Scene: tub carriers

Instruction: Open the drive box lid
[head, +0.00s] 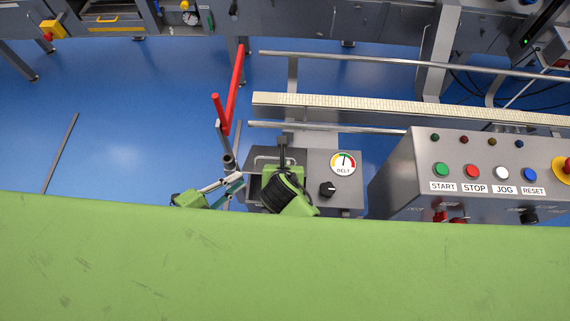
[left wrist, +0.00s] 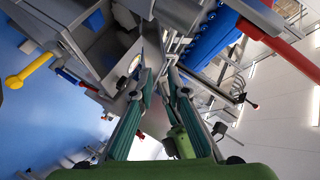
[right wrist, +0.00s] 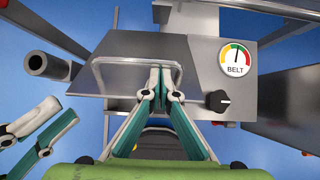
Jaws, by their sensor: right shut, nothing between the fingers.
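The drive box (head: 345,190) is a grey metal box with a BELT gauge and a black knob. Its lid (right wrist: 115,45) is a grey plate with a wire handle (right wrist: 125,62); it looks down or barely raised, I cannot tell which. My right gripper (right wrist: 161,72) is shut and empty, its fingertips over the lid within the handle's outline; touching is unclear. In the head view the right gripper's body hides part of the box. My left gripper (head: 238,180) is open and empty just left of the box; its fingers also show in the left wrist view (left wrist: 160,78).
A control panel (head: 470,145) with START, STOP, JOG and RESET buttons stands right of the box. A red-handled bar (head: 233,95) rises at the box's left. Conveyor rails (head: 400,105) run behind. Blue floor (head: 125,150) is open at left.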

